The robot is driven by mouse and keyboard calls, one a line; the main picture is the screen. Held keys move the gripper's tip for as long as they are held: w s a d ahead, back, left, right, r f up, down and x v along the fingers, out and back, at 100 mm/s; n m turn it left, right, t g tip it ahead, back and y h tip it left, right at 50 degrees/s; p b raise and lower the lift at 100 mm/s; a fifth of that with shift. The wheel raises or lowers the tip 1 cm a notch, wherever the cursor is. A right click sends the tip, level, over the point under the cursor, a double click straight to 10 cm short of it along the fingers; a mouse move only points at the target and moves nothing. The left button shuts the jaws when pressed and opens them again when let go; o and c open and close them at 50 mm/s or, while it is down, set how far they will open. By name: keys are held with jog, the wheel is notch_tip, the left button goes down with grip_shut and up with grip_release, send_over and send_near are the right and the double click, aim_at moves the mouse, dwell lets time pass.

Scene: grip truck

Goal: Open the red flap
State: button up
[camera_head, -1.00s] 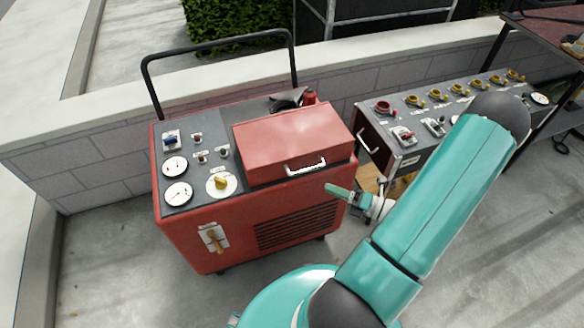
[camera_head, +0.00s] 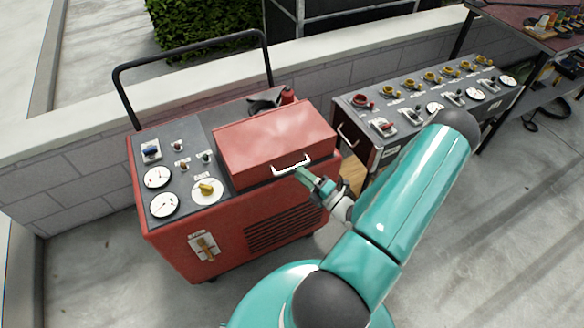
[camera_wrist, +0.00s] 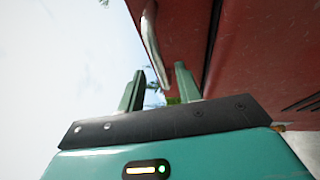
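The red flap (camera_head: 275,138) is a box-shaped lid on top of the red machine and it is closed. Its white handle (camera_head: 291,167) is on the front face, near the lower edge. My gripper (camera_head: 303,177) is just at the right part of the handle in the head view. In the wrist view, my gripper's two fingers (camera_wrist: 158,85) are apart with a gap between them. The pale handle (camera_wrist: 151,42) shows just beyond the fingertips, ahead of the gap. I cannot tell whether the fingers touch it.
The red machine (camera_head: 190,250) has gauges, a yellow knob (camera_head: 207,188) and a black push bar (camera_head: 190,54). A grey control box (camera_head: 375,150) with several knobs stands to its right. A low wall (camera_head: 75,175) runs behind. The paved floor in front is clear.

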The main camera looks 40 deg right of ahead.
aim_at(293, 168)
jog(key=shift+w+a+r, duration=0.15)
jog(key=shift+w+r, duration=0.05)
jog(key=shift+w, duration=0.85)
jog(key=shift+w+a+r, duration=0.1)
jog(key=shift+w+r, duration=0.05)
jog(key=shift+w, duration=0.85)
grip_shut()
